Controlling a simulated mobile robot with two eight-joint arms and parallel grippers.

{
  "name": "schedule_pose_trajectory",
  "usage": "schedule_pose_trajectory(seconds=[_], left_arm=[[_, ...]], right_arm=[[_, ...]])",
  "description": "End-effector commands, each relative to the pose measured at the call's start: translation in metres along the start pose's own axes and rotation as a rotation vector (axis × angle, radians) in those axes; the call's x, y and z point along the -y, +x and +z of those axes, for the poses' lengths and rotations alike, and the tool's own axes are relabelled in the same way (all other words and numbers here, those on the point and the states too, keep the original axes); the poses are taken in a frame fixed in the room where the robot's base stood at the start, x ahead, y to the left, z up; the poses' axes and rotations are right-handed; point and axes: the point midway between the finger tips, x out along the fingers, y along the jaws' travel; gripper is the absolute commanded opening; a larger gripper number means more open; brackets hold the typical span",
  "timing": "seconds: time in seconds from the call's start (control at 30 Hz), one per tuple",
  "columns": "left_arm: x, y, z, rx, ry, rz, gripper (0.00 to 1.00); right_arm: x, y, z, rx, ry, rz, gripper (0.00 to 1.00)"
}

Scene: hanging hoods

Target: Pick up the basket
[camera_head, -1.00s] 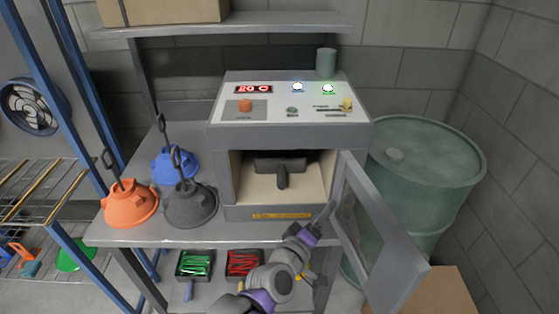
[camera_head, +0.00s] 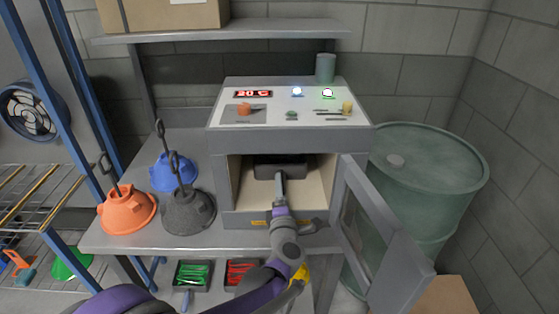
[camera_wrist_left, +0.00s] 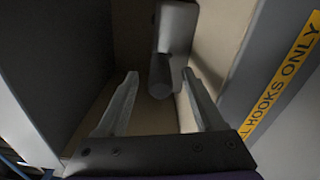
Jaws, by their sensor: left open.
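The basket (camera_head: 282,167) is a dark grey box with a stubby handle, inside the open chamber of the grey oven (camera_head: 290,138). My left gripper (camera_head: 280,180) reaches into the chamber from the front, and it hides most of the handle in the head view. In the left wrist view the basket's handle (camera_wrist_left: 160,77) points toward me, between the spread fingers of my left gripper (camera_wrist_left: 158,76). The fingers are open and no grip shows. My right gripper is not in view.
The oven door (camera_head: 372,235) stands open at the right, close to my arm. Orange (camera_head: 127,211), blue (camera_head: 175,171) and dark grey (camera_head: 187,211) hoods with hooks stand left of the oven. A green barrel (camera_head: 425,190) is at the right.

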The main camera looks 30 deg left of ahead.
Motion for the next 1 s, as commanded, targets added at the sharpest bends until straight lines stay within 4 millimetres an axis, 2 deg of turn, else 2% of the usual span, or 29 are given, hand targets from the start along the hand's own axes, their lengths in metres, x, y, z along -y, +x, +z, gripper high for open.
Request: schedule_pose_trajectory(seconds=[0.1,0.2,0.5,0.57,0.9,1.0], left_arm=[[-0.001,0.020,0.002,-0.002,0.001,0.001,0.69],[0.000,0.031,0.002,-0.001,0.002,0.001,0.69],[0.000,0.036,0.002,0.000,0.002,0.000,0.69],[0.000,0.036,0.002,0.000,0.002,0.000,0.60],[0.000,0.036,0.002,0.000,0.002,0.000,0.00],[0.000,0.036,0.002,0.001,0.002,0.000,0.00]], right_arm=[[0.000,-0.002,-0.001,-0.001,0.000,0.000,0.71],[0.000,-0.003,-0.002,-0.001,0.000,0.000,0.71],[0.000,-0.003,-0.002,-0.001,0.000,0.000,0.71],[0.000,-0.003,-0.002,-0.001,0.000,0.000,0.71],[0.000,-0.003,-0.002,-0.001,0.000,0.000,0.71],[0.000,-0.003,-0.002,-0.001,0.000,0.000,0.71]])
